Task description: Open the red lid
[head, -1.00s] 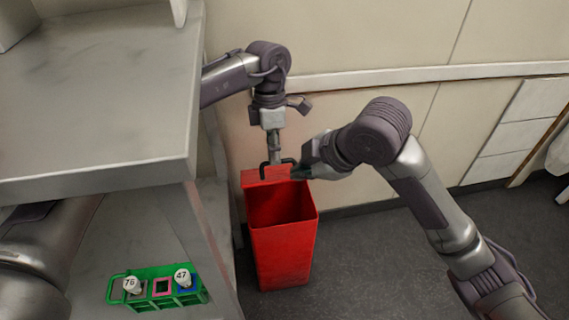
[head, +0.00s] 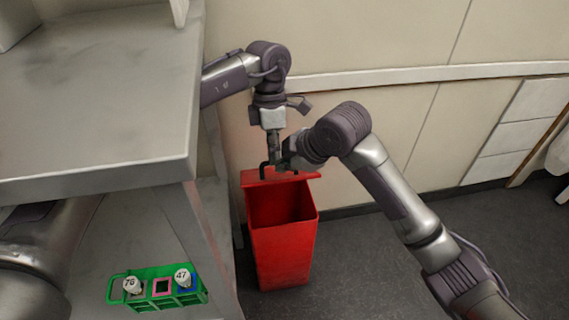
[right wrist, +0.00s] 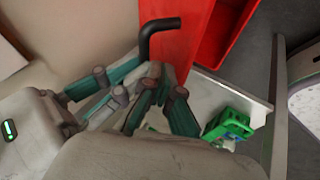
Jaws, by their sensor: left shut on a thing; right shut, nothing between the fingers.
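The red lid (head: 255,177) stands open at the back rim of the red bin (head: 283,245), and the bin's inside shows. A black bar handle (head: 264,171) is on the lid. My left gripper (head: 273,160) comes down from above and is shut on the handle. My right gripper (head: 284,168) is shut and empty, close beside the left gripper and covering part of the handle. In the right wrist view the lid (right wrist: 185,35), the bent end of the handle (right wrist: 150,38) and the fingers of both grippers crowd together; whether they touch is unclear.
A grey bench (head: 100,95) stands to the left of the bin. A green rack (head: 158,302) with tubes labelled 76 and 47 is on its lower shelf. A wall with a pale rail (head: 420,74) is behind. Floor to the right of the bin is clear.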

